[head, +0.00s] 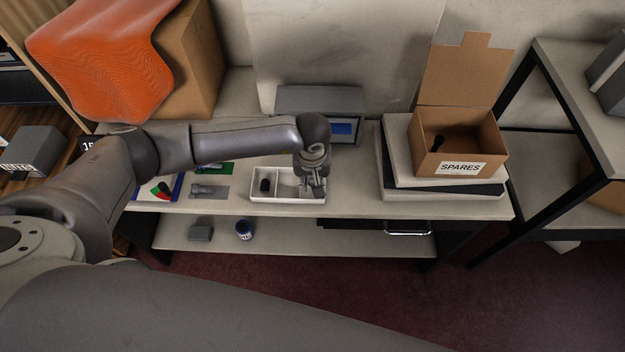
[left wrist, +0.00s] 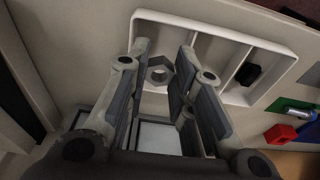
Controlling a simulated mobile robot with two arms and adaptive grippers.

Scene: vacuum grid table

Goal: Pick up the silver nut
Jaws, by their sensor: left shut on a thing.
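The silver nut (left wrist: 160,61) is a hexagonal ring between the fingers of my left gripper (left wrist: 163,76) in the left wrist view. My left gripper (head: 313,190) is shut on it, over the right end of the white compartment tray (head: 288,200) in the head view. The tray also shows in the left wrist view (left wrist: 215,29). The fingers hide the nut in the head view. I cannot tell whether the nut is clear of the tray floor. My right gripper is not in view.
A black part (head: 264,185) lies in the tray's left compartment. A grey device with a blue screen (head: 341,129) stands behind the tray. An open cardboard SPARES box (head: 462,150) sits on stacked slabs at the right. Table between tray and slabs is clear.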

